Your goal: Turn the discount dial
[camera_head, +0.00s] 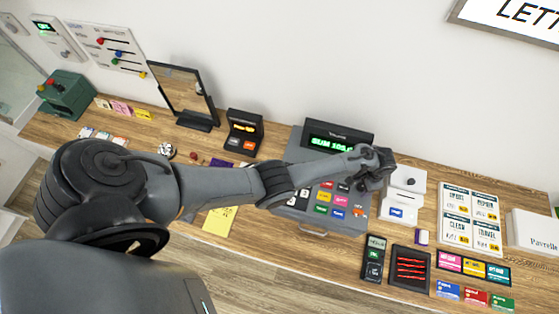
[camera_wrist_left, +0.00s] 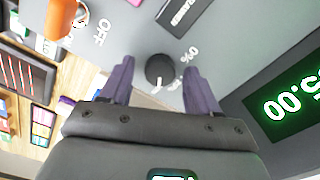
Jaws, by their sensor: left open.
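The discount dial (camera_wrist_left: 160,70) is a small dark round knob on a grey panel in the left wrist view, with a "0%" label beside it. My left gripper (camera_wrist_left: 158,64) is open, its two purplish fingers on either side of the dial; I cannot tell whether they touch it. In the head view my left gripper (camera_head: 379,170) is over the right side of the grey cash register (camera_head: 295,142), and the dial is hidden behind it. The register's green display (camera_head: 331,142) also shows in the left wrist view (camera_wrist_left: 285,103). My right gripper is not in view.
An orange part (camera_wrist_left: 60,18) sits near an "OFF" label on the panel. A white device (camera_head: 402,190) stands right of the register. A card terminal (camera_head: 374,258) and a black tray with red lines (camera_head: 410,267) lie in front. A mirror (camera_head: 182,92) stands at the back left.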

